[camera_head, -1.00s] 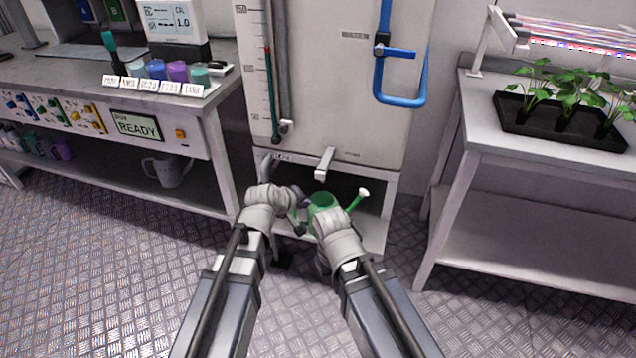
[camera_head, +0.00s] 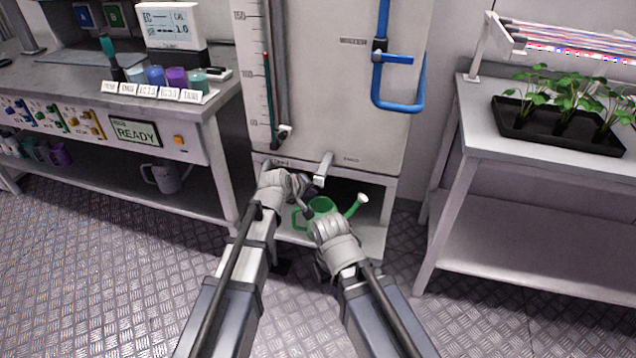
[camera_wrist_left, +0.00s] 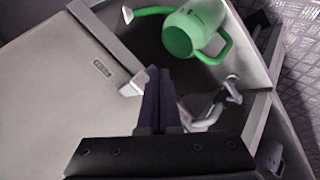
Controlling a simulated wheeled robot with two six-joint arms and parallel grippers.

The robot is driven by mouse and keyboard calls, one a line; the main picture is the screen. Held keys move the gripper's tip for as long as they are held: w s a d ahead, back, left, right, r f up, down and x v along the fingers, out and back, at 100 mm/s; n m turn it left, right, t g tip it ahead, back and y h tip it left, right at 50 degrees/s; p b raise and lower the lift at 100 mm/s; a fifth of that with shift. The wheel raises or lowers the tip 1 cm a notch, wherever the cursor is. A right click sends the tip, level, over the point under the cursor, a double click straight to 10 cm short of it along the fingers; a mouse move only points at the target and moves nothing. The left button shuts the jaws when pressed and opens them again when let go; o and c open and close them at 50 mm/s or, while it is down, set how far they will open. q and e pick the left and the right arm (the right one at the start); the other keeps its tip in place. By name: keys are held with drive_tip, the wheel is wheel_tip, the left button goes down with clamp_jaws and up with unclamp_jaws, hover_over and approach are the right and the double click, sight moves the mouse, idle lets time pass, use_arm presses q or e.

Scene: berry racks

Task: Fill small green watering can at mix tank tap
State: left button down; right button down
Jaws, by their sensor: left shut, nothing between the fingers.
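The small green watering can (camera_head: 322,206) stands upright under the mix tank (camera_head: 335,90), its spout to the right and its handle to the left. The can also shows in the left wrist view (camera_wrist_left: 190,32), apart from my left fingers. The pale tap (camera_head: 323,169) sticks out from the tank's lower front, above the can. My left gripper (camera_head: 304,186) is shut and empty, close to the tap's left side; whether it touches cannot be told. My right gripper (camera_head: 318,218) is at the can's front; its fingers are mostly hidden, so its hold is unclear.
A bench (camera_head: 215,100) with labelled cups stands at the left, with a grey jug (camera_head: 167,178) on its lower shelf. A plant table (camera_head: 480,120) stands at the right. A blue pipe (camera_head: 424,85) runs down the tank front. The patterned floor between is clear.

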use_arm(q)
drive_tip(key=shift+w+d, duration=0.25)
drive_tip(key=shift+w, duration=0.6)
idle(1.4)
drive_tip(key=shift+w+d, duration=0.15)
drive_tip(key=shift+w, duration=0.2)
drive_tip(key=shift+w+d, duration=0.15)
drive_tip(key=shift+w, duration=0.4)
idle(0.8)
idle(3.1)
drive_tip(key=shift+s+a, duration=0.3)
drive_tip(key=shift+s, duration=0.65)
